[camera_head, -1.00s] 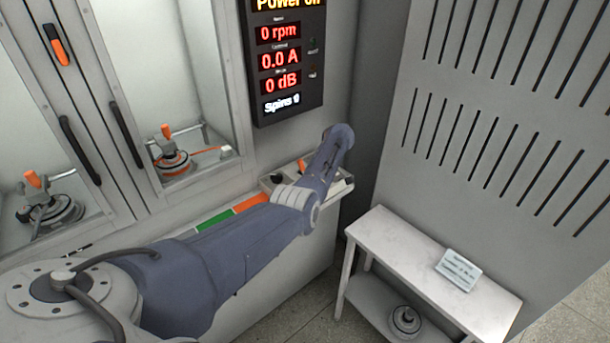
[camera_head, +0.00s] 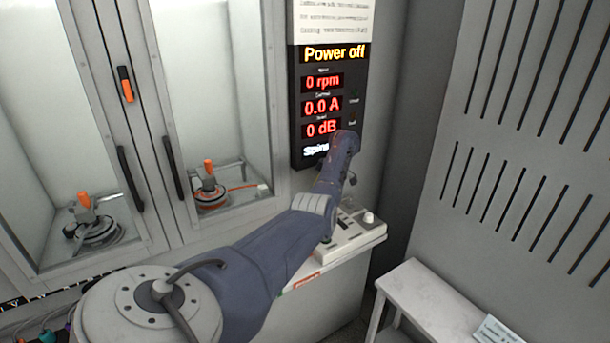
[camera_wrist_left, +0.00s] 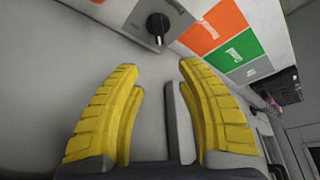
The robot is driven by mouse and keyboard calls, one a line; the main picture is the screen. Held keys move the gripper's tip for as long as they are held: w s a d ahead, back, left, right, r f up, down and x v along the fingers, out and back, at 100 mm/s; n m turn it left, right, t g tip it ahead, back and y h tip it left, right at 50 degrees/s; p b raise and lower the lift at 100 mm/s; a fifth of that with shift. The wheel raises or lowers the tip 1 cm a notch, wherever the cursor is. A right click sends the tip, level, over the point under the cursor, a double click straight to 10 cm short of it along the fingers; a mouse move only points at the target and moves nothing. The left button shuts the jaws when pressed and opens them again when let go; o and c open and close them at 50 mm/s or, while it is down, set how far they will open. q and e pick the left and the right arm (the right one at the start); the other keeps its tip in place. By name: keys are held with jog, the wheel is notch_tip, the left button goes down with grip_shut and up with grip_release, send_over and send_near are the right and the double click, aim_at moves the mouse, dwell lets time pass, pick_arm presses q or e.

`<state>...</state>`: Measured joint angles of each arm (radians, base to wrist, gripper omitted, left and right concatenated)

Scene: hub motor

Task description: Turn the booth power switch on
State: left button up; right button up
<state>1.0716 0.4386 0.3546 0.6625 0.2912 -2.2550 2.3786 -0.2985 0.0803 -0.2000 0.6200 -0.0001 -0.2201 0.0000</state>
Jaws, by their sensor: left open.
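A black rotary knob (camera_wrist_left: 157,28) sits on a grey plate in the left wrist view, beyond my fingertips; I cannot tell whether it is the power switch. My left gripper (camera_wrist_left: 158,75) is open, its two yellow fingers apart with nothing between them, and the knob is not touched. In the head view my left arm reaches over the control box (camera_head: 350,240) and hides part of it; the gripper itself is hidden there. The wall display (camera_head: 332,54) reads "Power off", with 0 rpm, 0.0 A and 0 dB. My right gripper is not in view.
Orange (camera_wrist_left: 215,28) and green (camera_wrist_left: 236,52) marked areas lie beside the knob. Glass-fronted cabinets at left hold motors with orange-topped parts (camera_head: 208,168). A white side table (camera_head: 430,293) stands at lower right, before a slotted grey panel (camera_head: 520,130).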

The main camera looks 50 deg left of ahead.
pick_arm(q)
jog(key=x, duration=1)
jog(key=shift+f, duration=0.25)
jog(key=shift+s+a+f, duration=0.1)
jog(key=shift+f, duration=0.4)
jog(key=shift+x, duration=0.75)
jog(key=shift+o, duration=0.2)
jog(key=shift+s+a, duration=0.1)
grip_shut()
